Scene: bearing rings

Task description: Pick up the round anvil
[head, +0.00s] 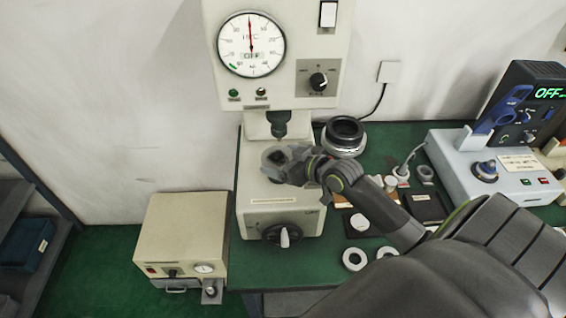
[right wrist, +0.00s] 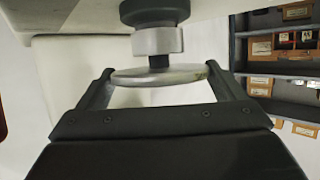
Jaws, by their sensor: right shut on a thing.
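The round anvil (right wrist: 158,76) is a flat grey metal disc. In the right wrist view it lies between the two fingers of my right gripper (right wrist: 160,88), which is shut on its rim. A short dark stem joins the disc to a grey collar (right wrist: 158,41) in that picture. In the head view my right gripper (head: 284,168) is at the tester's work area, below the dark indenter (head: 279,125), and partly covers the anvil (head: 274,155). Whether the stem still sits in the collar is hard to tell. My left gripper is out of view.
The hardness tester (head: 284,83) with its dial stands on the green table (head: 300,268). A beige box (head: 181,235) stands left of it. A black and silver ring stack (head: 343,136), white rings (head: 354,259) and a control unit (head: 488,172) are to the right.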

